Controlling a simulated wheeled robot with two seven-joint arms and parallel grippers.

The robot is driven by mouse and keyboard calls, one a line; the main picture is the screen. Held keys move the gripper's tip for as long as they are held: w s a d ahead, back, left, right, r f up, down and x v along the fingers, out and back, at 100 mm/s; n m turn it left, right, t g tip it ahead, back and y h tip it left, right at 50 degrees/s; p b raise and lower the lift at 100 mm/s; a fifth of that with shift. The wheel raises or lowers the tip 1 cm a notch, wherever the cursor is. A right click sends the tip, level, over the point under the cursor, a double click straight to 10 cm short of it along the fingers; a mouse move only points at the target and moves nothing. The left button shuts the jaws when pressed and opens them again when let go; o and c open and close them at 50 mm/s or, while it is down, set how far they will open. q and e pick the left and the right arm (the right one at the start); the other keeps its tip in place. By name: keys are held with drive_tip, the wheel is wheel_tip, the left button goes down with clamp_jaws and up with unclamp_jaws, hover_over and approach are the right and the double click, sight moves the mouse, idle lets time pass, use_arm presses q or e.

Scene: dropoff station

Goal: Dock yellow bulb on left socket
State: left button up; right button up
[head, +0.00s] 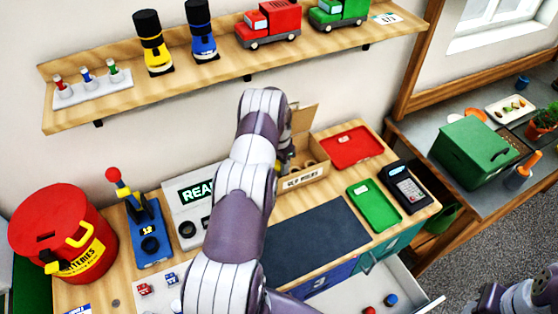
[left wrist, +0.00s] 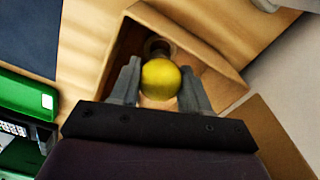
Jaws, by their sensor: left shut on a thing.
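The yellow bulb (left wrist: 160,78) is between the two fingers of my left gripper (left wrist: 158,88) in the left wrist view, and the fingers are shut on it. The gripper is at the open cardboard box (left wrist: 110,62). In the head view this box (head: 306,178) stands at the back of the bench, and my left gripper (head: 284,166) is mostly hidden by my arm. A white unit (head: 182,206) with a lit sign, partly covered by my arm, has a dark round socket (head: 187,230) on its left.
A red battery bin (head: 62,240) and a blue lever stand (head: 150,238) are at left. A red tray (head: 350,147), green tray (head: 373,206) and card terminal (head: 404,188) are at right. A dark mat (head: 318,240) is bare. A shelf (head: 210,75) runs above.

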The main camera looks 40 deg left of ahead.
use_arm(q)
drive_tip(key=shift+s+f+b, duration=0.2)
drive_tip(key=shift+f+b, duration=0.1)
drive_tip(key=shift+f, duration=0.65)
drive_tip(key=shift+w, duration=0.15)
drive_tip(key=shift+f, duration=0.1)
drive_tip(key=shift+b, duration=0.4)
